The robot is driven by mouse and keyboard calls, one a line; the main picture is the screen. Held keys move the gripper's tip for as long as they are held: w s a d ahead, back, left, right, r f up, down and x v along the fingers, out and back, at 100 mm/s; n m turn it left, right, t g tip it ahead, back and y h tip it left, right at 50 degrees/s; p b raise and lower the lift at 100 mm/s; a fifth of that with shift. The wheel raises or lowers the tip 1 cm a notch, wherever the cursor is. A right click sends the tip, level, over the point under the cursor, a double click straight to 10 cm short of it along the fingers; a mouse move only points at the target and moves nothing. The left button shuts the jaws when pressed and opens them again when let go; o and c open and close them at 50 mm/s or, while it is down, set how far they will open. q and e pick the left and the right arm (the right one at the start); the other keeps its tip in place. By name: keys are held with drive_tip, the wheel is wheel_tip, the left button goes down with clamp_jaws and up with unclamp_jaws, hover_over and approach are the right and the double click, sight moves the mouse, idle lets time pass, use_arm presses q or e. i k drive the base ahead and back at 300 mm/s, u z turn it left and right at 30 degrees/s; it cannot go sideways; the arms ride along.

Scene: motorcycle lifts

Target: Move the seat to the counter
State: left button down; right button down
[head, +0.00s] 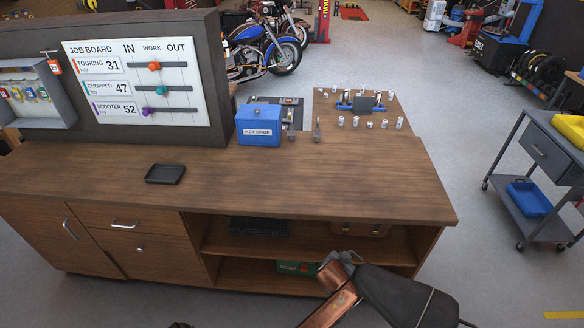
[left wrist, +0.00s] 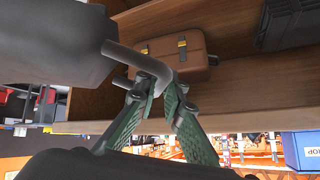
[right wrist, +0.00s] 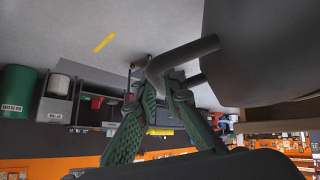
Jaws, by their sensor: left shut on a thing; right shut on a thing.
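The dark seat (head: 405,295) hangs in front of the counter's right end in the head view, lower than the countertop (head: 300,190). A copper arm link of mine overlaps its left edge. In the left wrist view my left gripper (left wrist: 163,90) is shut on a bent dark bar at the seat, whose body (left wrist: 50,45) fills the upper left. In the right wrist view my right gripper (right wrist: 162,84) is shut on a similar bar, with the seat (right wrist: 262,45) at upper right. Neither set of fingertips shows clearly in the head view.
The countertop's right half is clear. A black tray (head: 165,174), a blue key drop box (head: 259,126) and the job board (head: 138,82) stand on it. Open shelves below hold a brown case (head: 360,229). A grey cart (head: 540,165) stands to the right.

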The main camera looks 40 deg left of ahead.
sight(305, 173)
drive_tip(key=u, duration=1)
